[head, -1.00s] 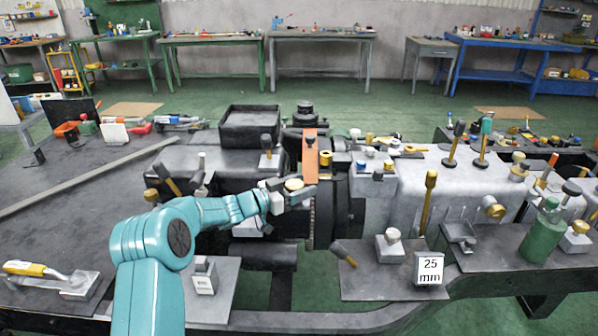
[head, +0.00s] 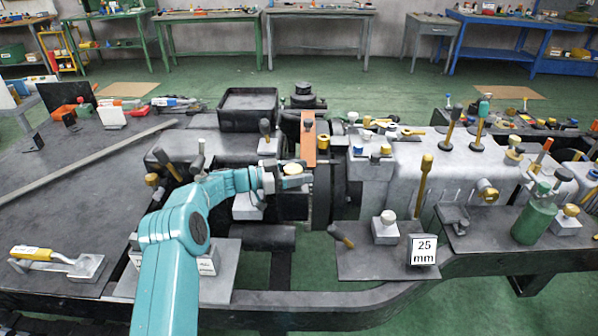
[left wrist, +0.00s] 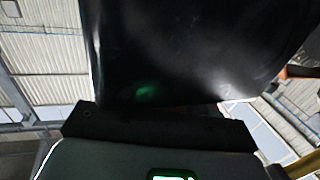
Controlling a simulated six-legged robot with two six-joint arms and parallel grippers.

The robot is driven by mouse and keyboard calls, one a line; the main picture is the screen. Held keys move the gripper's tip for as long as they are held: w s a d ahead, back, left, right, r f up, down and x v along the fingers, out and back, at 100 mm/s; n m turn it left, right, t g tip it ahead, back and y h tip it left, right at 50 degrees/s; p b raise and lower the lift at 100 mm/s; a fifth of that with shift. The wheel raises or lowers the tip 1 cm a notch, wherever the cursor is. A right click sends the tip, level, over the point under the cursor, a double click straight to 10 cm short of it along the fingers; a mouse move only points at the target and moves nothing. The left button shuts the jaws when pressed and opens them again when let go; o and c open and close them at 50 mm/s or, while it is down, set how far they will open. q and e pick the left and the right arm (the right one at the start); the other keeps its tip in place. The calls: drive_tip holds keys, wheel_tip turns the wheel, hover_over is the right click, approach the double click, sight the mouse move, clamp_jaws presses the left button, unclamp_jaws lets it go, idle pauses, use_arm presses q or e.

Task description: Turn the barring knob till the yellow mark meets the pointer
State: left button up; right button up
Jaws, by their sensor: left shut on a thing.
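My left gripper (head: 290,181) reaches in from the left to the front of the dark round wheel or coupling (head: 322,200) in the middle of the machine. It is shut at a small knob with a pale yellow round top (head: 292,169), which looks like the barring knob; the fingers partly hide it. An orange upright strip (head: 309,150), perhaps the pointer, stands just above and right of the gripper. I cannot make out the yellow mark. In the left wrist view a large dark smooth surface (left wrist: 190,50) fills the middle, very close. My right gripper is not in view.
A black open box (head: 248,105) stands behind the gripper. A pale grey housing (head: 410,170) with several upright handles lies to the right. A plate (head: 375,262) with a "25 mm" block (head: 423,250) is at the front right. A yellow-handled tool (head: 45,255) lies at the left.

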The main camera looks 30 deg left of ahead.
sight(300, 167)
use_arm(q)
drive_tip(key=shift+r, duration=0.25)
drive_tip(key=o, duration=0.9)
drive_tip(key=shift+o, duration=0.3)
drive_tip(key=shift+f, duration=0.1)
drive_tip(key=shift+r, duration=0.35)
wheel_tip(300, 167, up, 19)
drive_tip(key=p, duration=0.2)
drive_tip(key=shift+r, duration=0.2)
drive_tip(key=shift+d, duration=0.1)
